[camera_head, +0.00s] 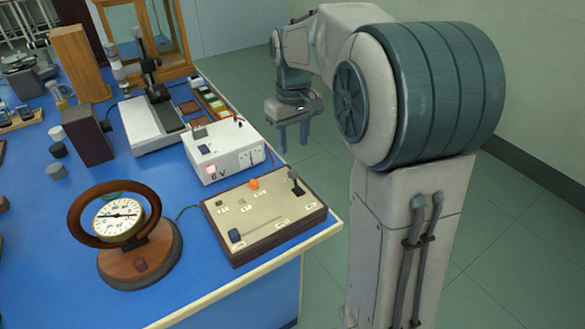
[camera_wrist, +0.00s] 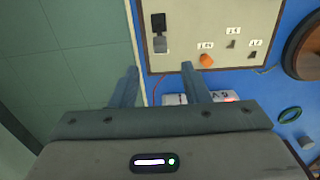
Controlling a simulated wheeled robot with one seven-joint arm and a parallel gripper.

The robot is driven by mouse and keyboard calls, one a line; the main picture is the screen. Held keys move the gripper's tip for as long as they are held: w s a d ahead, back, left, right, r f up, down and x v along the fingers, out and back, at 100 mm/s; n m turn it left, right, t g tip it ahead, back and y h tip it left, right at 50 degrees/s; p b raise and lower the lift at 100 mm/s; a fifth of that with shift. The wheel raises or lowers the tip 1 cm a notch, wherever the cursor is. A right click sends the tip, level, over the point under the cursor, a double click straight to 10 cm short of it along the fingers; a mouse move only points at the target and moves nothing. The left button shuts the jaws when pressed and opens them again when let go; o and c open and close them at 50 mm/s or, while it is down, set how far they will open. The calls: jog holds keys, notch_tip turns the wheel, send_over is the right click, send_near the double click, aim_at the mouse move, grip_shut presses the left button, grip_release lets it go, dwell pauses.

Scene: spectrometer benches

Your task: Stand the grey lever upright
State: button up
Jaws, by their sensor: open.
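The control panel (camera_head: 265,218) is a beige-topped box with a brown rim on the blue bench, near its right front corner. The grey lever (camera_head: 293,175) is at the panel's back right, on a dark base. In the wrist view its grey end (camera_wrist: 160,45) lies beside the black base, so it appears to lean towards the white 6 V box.
An orange knob (camera_head: 254,184) and a blue-grey part (camera_head: 235,236) are on the panel. The white 6 V box (camera_head: 224,151) stands behind it. A round dial instrument with a wooden ring (camera_head: 140,250) stands left. Open floor (camera_head: 335,185) lies right of the bench.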

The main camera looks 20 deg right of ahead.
aim_at(293, 170)
notch_tip(293, 170, down, 9)
jog(key=shift+r+b, duration=0.1)
jog(key=shift+b, duration=0.25)
grip_shut()
